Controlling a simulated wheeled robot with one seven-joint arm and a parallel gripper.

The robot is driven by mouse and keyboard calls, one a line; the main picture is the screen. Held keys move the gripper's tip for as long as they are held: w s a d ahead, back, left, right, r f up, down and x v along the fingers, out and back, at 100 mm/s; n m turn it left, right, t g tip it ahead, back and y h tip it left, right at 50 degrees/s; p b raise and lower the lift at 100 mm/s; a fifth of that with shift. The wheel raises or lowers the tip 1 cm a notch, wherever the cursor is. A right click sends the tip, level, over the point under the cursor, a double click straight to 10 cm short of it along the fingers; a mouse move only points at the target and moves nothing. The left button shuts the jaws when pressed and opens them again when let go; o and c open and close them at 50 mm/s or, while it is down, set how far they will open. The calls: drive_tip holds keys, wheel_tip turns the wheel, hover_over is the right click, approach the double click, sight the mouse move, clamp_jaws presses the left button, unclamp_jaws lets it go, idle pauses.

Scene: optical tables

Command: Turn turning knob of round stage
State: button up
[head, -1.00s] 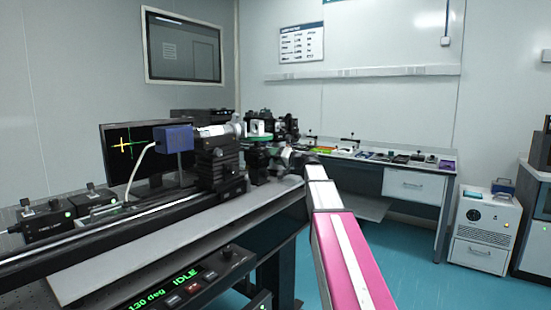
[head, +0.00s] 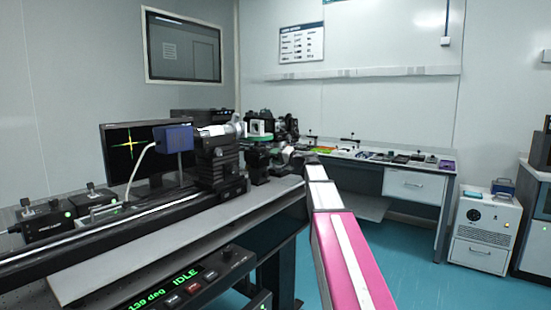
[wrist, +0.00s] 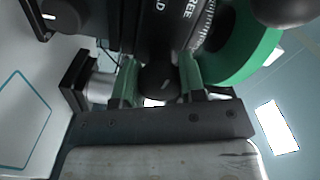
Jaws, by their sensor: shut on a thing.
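In the wrist view my gripper (wrist: 158,74) has a green-lined finger on each side of a dark turning knob (wrist: 157,86) and is shut on it. Above the knob is the dark body of the round stage (wrist: 172,22), with white lettering and a graduated scale. A green ring (wrist: 248,52) curves at its right. In the head view my gripper (head: 284,154) is at the dark stage hardware at the far end of the rail. The knob is too small to make out there.
A monitor (head: 130,150) shows a bright cross pattern on black. A controller (head: 190,285) at the front reads "139 deg IDLE". A blue box (head: 173,139) and black mounts (head: 215,160) stand on the rail. The teal floor (head: 400,255) at the right is open.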

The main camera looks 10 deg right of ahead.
drive_tip(key=o, duration=0.9)
drive_tip(key=v, duration=1.1)
